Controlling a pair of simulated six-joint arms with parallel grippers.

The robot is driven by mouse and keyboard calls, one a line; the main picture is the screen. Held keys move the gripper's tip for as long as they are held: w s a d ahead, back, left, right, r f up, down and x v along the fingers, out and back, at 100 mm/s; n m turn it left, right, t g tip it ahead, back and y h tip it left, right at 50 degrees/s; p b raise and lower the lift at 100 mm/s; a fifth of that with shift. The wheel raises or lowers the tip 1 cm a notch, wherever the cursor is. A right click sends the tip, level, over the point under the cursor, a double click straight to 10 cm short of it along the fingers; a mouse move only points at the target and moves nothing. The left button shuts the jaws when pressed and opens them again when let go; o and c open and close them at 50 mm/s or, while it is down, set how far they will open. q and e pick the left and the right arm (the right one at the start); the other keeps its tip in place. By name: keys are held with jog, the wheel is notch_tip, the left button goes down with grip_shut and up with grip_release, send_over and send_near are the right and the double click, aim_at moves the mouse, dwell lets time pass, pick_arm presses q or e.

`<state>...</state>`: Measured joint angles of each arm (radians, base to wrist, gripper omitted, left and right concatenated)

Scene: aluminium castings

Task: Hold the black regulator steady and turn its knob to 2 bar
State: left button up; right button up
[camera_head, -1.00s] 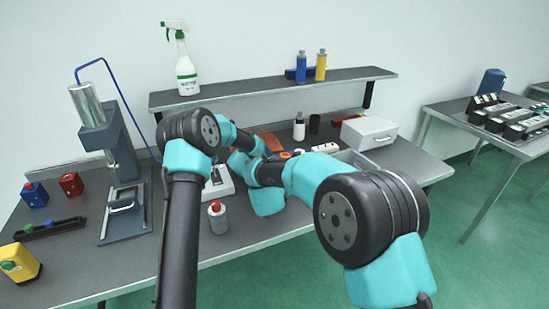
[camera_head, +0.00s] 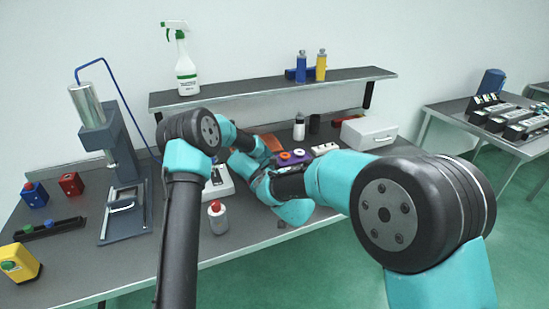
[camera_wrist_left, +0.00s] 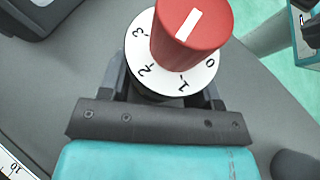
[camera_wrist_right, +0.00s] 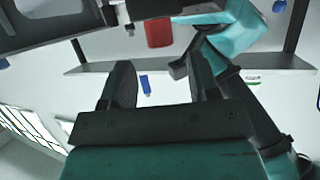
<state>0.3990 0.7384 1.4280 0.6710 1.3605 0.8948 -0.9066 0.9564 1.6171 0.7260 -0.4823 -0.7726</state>
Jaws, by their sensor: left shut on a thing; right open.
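The regulator's red knob (camera_wrist_left: 190,28) with a white pointer bar sits over a white dial (camera_wrist_left: 203,75) in the left wrist view. The dial shows 0, 1, 2 and 3; the bar's near end faces roughly between 1 and 2, though the exact reading is unclear. My left gripper (camera_wrist_left: 162,93) is shut on the black regulator body below the dial. In the right wrist view, the red knob (camera_wrist_right: 158,32) is beyond the fingertips of my right gripper (camera_wrist_right: 162,78), which is open and empty. My arms hide the regulator in the head view.
A press (camera_head: 122,160) stands at left, and a grey case (camera_head: 369,132) at back right. A shelf (camera_head: 270,90) runs along the wall.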

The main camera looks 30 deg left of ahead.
jog(key=v, duration=0.7)
jog(key=shift+s+a+r+g, duration=0.75)
jog(key=shift+a+g, duration=2.85)
jog(key=shift+a, duration=1.45)
jog(key=w+d+r+m+t+h, duration=0.1)
jog(key=w+d+r+m+h, duration=0.2)
jog(key=w+r+m+h, duration=0.2)
jog(key=shift+w+d+r+m+h, duration=0.35)
jog(key=shift+m+h, duration=0.15)
jog(key=shift+h, duration=0.9)
